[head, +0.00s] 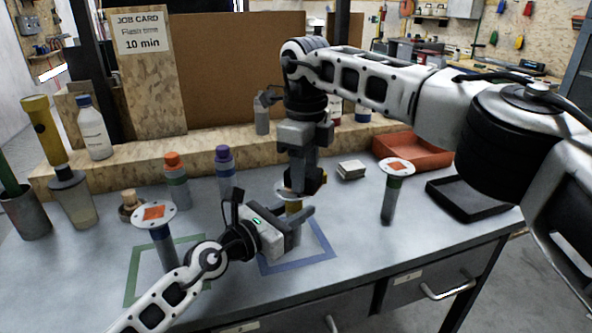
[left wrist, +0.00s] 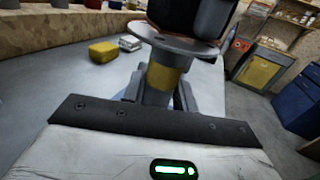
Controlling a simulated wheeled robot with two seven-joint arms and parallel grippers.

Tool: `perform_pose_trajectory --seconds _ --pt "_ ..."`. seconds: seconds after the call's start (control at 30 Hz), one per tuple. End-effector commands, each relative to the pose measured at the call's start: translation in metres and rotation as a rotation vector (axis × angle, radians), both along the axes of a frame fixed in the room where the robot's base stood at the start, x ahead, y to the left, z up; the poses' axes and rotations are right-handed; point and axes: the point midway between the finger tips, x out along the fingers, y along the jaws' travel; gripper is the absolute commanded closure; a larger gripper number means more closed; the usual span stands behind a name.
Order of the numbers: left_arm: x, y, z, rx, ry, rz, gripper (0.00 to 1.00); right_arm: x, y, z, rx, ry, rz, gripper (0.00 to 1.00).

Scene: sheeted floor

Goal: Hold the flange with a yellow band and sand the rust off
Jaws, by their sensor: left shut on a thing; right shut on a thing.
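The flange with a yellow band (head: 293,207) stands upright around the blue taped square. Its pale disc and yellow band (left wrist: 164,77) show close up in the left wrist view. My left gripper (head: 297,222) is shut on its stem below the disc. My right gripper (head: 302,186) points down from above, right over the disc, and is shut on a dark block-like thing (left wrist: 190,14), mostly hidden. I cannot tell whether that thing touches the disc. The disc's top face is largely covered, so its rust cannot be judged.
Another flange with an orange patch (head: 154,212) stands at the green square (head: 130,275); a third, green-banded one (head: 396,168) stands right. A yellow block (left wrist: 110,52) and a white stack (head: 350,169) lie behind. A black tray (head: 470,212) and bottles (head: 175,180) flank the work area.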

Motion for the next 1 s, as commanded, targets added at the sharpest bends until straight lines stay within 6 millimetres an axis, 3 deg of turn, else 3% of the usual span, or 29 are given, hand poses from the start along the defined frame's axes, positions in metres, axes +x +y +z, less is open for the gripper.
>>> perform_pose_trajectory --seconds 0.3,0.43,0.5,1.0 --pt "0.000 -0.001 0.000 0.001 -0.001 -0.001 1.00 -0.011 0.033 -0.001 0.004 0.003 0.009 0.81" --pt "0.000 -0.001 0.000 0.001 -0.001 -0.002 1.00 -0.011 0.037 0.003 0.003 0.002 0.006 0.81" --pt "0.000 -0.001 0.000 0.001 -0.001 -0.002 1.00 -0.012 0.037 0.023 0.005 -0.001 0.005 0.81" --pt "0.000 0.000 0.000 0.001 -0.001 -0.001 1.00 -0.011 0.037 0.066 0.004 0.000 0.005 0.81"
